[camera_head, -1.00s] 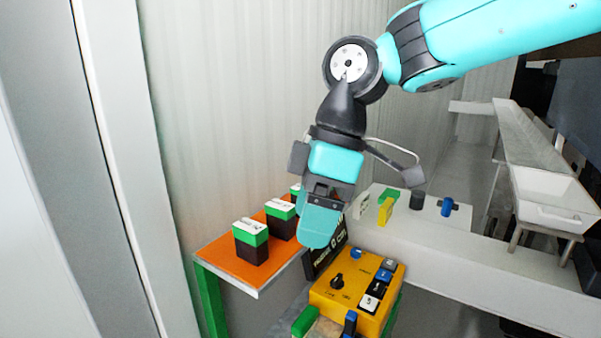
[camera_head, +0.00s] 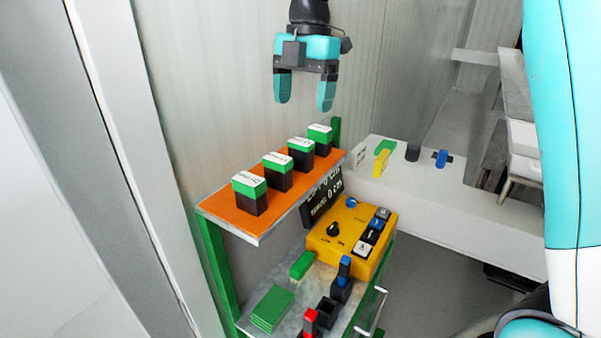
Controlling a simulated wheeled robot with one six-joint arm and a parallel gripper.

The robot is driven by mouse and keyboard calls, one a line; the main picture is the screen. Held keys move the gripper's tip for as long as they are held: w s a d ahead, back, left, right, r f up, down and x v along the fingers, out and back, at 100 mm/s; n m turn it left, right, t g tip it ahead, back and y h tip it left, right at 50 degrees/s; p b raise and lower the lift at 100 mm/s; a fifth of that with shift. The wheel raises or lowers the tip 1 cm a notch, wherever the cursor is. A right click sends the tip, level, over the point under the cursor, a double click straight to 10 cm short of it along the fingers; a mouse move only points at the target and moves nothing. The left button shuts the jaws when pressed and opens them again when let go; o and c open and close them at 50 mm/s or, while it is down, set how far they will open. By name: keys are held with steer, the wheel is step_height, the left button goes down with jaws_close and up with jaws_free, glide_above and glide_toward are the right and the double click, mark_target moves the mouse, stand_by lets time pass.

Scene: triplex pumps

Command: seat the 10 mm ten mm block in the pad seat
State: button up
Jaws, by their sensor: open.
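Several dark blocks with green upper parts and white labels stand in a row on an orange shelf (camera_head: 218,206). They are the front-left block (camera_head: 251,192), a second (camera_head: 278,172), a third (camera_head: 302,153) and the far-right block (camera_head: 320,138). The label print is too small to tell which is the 10 mm block. My gripper (camera_head: 304,101) points down, open and empty, in the air above the far part of the row. It touches no block. A black square holder (camera_head: 326,311) stands on the lower bench; I cannot tell whether it is the pad seat.
A yellow control box (camera_head: 350,235) with a knob and buttons sits below the shelf, beside a black display (camera_head: 322,203). Green plates (camera_head: 272,308), a blue-topped post (camera_head: 343,276) and a red-topped post (camera_head: 309,322) crowd the lower bench. A white ledge (camera_head: 440,212) bears small parts.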

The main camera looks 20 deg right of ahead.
mark_target(301, 141)
steer(key=f, duration=0.3)
steer(key=shift+s+a+f, duration=0.1)
steer(key=shift+s+a, duration=0.05)
steer(key=shift+a, duration=0.05)
steer(key=shift+s+a+f+p, duration=0.1)
steer(key=shift+s+f+p, duration=0.1)
steer(key=shift+f, duration=0.65)
steer(key=shift+s+a+f+p, duration=0.1)
steer(key=shift+f+p, duration=0.05)
steer(key=shift+f, duration=0.75)
steer(key=shift+s+f+p, duration=0.1)
steer(key=shift+f+p, duration=0.1)
steer(key=shift+f, duration=0.65)
steer(key=c, duration=1)
steer(key=shift+r, duration=0.1)
steer(key=shift+r, duration=0.55)
steer(key=shift+r+p, duration=4.55)
steer(key=shift+r, duration=4.85)
